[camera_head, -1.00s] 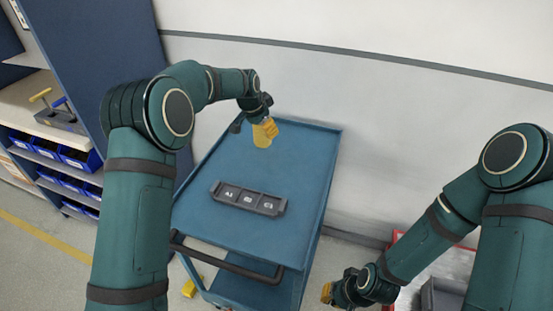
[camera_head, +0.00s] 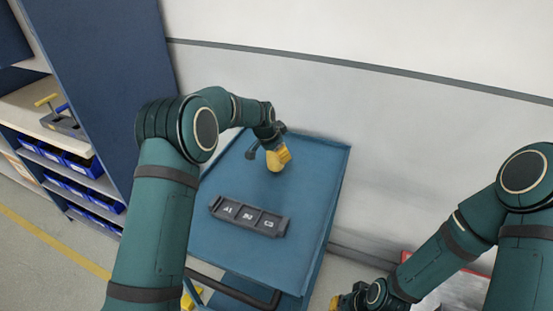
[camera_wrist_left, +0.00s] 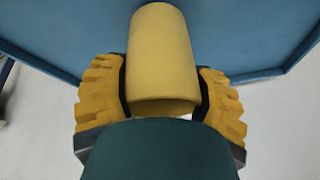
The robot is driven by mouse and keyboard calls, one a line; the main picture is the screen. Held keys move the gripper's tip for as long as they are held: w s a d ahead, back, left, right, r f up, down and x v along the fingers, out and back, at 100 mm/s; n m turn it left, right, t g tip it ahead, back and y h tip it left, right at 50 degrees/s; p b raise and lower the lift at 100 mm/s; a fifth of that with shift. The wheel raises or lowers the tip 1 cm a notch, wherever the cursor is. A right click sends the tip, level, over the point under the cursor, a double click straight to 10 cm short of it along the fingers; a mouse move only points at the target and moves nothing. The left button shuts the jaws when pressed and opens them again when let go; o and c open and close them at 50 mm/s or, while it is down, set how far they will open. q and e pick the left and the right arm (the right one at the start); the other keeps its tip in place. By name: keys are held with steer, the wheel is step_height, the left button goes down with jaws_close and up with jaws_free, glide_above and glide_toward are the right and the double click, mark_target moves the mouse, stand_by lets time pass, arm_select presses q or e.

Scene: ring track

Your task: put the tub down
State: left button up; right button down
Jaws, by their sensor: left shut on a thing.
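The tub is a plain yellow cylinder, clearest in the left wrist view (camera_wrist_left: 162,55), where it sits between the two ridged yellow fingers of my left gripper (camera_wrist_left: 162,95). In the head view my left gripper (camera_head: 278,157) is shut on the tub over the far part of the blue cart's top (camera_head: 310,190). My right gripper (camera_head: 337,302) is at the bottom edge of the head view, partly cut off, away from the cart.
A dark rack (camera_head: 248,215) with several labelled compartments lies on the cart nearer to me. The cart top around it is mostly clear. A pale wall (camera_head: 430,140) stands behind and to the right. Shelves with blue bins (camera_head: 82,165) stand at left.

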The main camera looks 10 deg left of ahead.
arm_select(q)
step_height(320, 180, down, 2)
steer(key=shift+w+f, duration=0.1)
steer(key=shift+f, duration=0.15)
steer(key=o, duration=1.4)
steer(key=shift+r, duration=0.1)
steer(key=p+v, duration=0.1)
steer(key=v, duration=1.1)
steer(key=shift+p, duration=0.3)
